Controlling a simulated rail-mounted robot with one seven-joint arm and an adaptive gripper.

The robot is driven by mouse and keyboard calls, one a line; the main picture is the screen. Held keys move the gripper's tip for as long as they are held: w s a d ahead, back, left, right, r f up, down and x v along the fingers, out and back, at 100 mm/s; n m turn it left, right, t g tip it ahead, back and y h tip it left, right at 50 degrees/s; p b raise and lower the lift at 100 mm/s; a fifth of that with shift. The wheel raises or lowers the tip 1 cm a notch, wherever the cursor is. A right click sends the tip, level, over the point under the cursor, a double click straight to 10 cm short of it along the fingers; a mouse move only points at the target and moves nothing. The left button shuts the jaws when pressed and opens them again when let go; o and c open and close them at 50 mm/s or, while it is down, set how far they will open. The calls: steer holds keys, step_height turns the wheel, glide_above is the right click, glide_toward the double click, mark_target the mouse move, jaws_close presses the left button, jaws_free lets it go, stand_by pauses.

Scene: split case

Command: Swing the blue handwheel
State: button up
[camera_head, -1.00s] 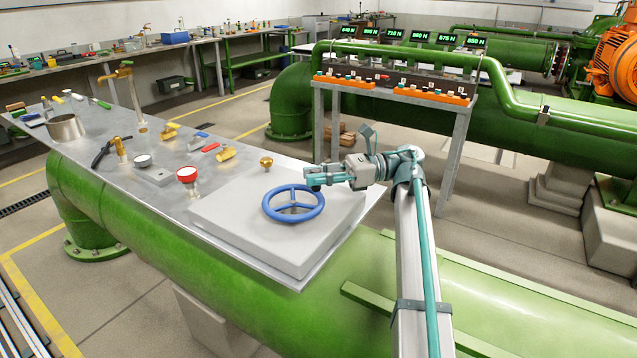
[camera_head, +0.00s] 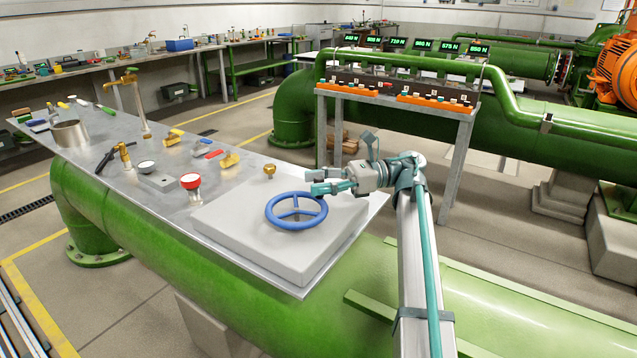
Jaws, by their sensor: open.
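The blue handwheel (camera_head: 296,224) lies flat on a raised pale grey block (camera_head: 240,232) near the right end of the metal table. It has a round rim with spokes meeting at a centre hub. My gripper (camera_head: 311,182) is open and empty, just above and behind the far right side of the wheel's rim. Its fingers point left. There appears to be a small gap between the fingers and the rim, but I cannot tell the exact height.
A brass knob (camera_head: 269,171) stands just behind the block. The block top around the wheel is clear.

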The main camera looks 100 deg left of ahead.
step_height(320, 180, up, 10)
steer(key=shift+f, duration=0.1)
stand_by(0.4)
steer(key=shift+w+r, duration=0.2)
steer(key=shift+r, duration=0.1)
steer(key=c, duration=0.4)
steer(key=w+p, duration=0.1)
steer(key=w, duration=0.1)
steer(key=w+p, duration=0.1)
steer(key=p, duration=0.1)
steer(key=shift+w+m+g+y+p, duration=0.3)
steer(key=shift+w+m+y, duration=0.1)
jaws_close()
steer(key=w+d+f+m+g+y+p, duration=0.1)
steer(key=w+d+f+m+y+p, duration=0.65)
steer(key=w+f+y+p, duration=0.35)
steer(key=shift+m+t+y, duration=0.25)
steer(key=shift+t+y, duration=0.25)
steer(key=shift+y, duration=0.4)
steer(key=x, duration=0.4)
steer(key=a+x, duration=0.1)
steer(key=x, duration=0.3)
steer(key=a+p+x, duration=0.1)
steer(key=x, duration=0.4)
steer(key=shift+w+f, duration=0.3)
steer(key=shift+w, duration=0.1)
